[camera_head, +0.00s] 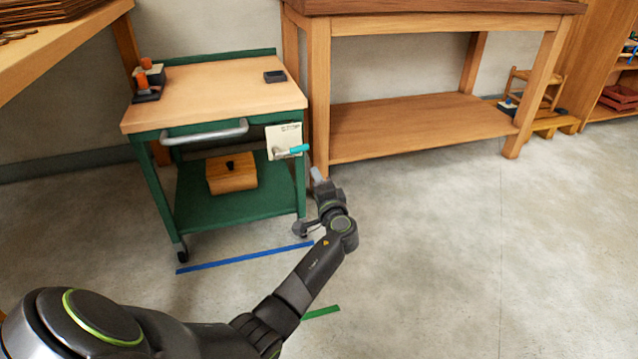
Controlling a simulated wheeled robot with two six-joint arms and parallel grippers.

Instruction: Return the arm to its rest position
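My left arm (312,272) comes in from the bottom left and reaches up toward the middle of the head view. My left gripper (317,176) is at its far end, just right of the green cart's front right leg in the picture. Its fingertips look like one small grey shape, and I cannot see whether there is a gap between them. I see nothing clearly held in it. My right gripper is not in view.
A green cart (215,90) with a wooden top stands left of my gripper; a card (283,141) and a teal-handled tool (298,149) are at its front right. A wooden workbench (420,130) stands behind. Blue tape (240,258) and green tape (321,312) mark the floor. The right floor is clear.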

